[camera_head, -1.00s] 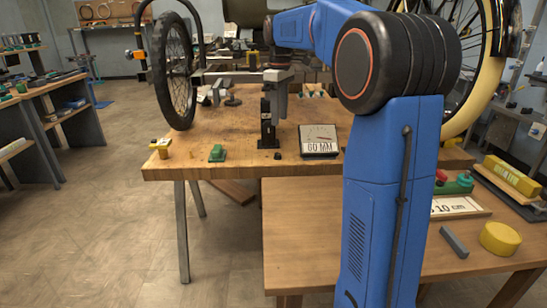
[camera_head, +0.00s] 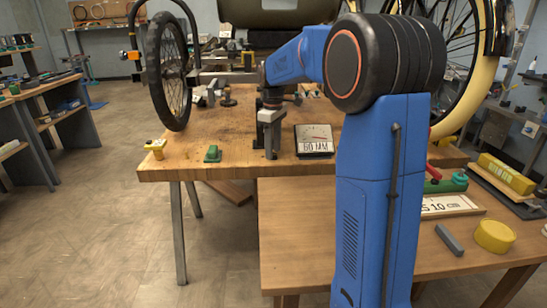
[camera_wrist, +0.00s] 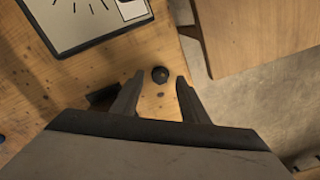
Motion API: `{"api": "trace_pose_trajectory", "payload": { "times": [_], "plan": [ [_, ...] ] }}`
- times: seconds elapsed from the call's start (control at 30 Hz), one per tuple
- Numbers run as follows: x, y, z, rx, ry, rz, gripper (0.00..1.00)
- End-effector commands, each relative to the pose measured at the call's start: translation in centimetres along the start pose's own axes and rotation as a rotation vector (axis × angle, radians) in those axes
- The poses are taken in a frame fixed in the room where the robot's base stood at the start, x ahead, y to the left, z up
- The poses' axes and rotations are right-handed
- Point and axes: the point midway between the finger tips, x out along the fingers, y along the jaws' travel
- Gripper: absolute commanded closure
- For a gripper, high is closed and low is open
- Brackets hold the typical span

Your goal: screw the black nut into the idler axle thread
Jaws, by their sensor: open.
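Nothing is held. I cannot make out the idler axle thread for sure in either view.
A dial gauge panel marked 60 MM (camera_head: 314,139) stands right beside my gripper. A green block (camera_head: 212,154) and a yellow piece (camera_head: 155,146) sit to the left on the bench (camera_head: 190,168). A dark piece (camera_wrist: 101,97) is beside the left finger. A spoked wheel (camera_head: 167,72) stands behind.

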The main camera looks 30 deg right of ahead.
Motion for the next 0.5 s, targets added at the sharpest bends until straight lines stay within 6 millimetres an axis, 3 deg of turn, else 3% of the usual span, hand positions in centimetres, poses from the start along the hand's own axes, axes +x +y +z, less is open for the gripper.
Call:
{"api": "trace_pose_trajectory", "payload": {
  "times": [0.37, 0.5],
  "plan": [
    [0.99, 0.03, 0.01, 0.001, 0.000, 0.000, 0.59],
    [0.97, 0.03, 0.01, 0.001, 0.000, 0.000, 0.93]
  ]
}}
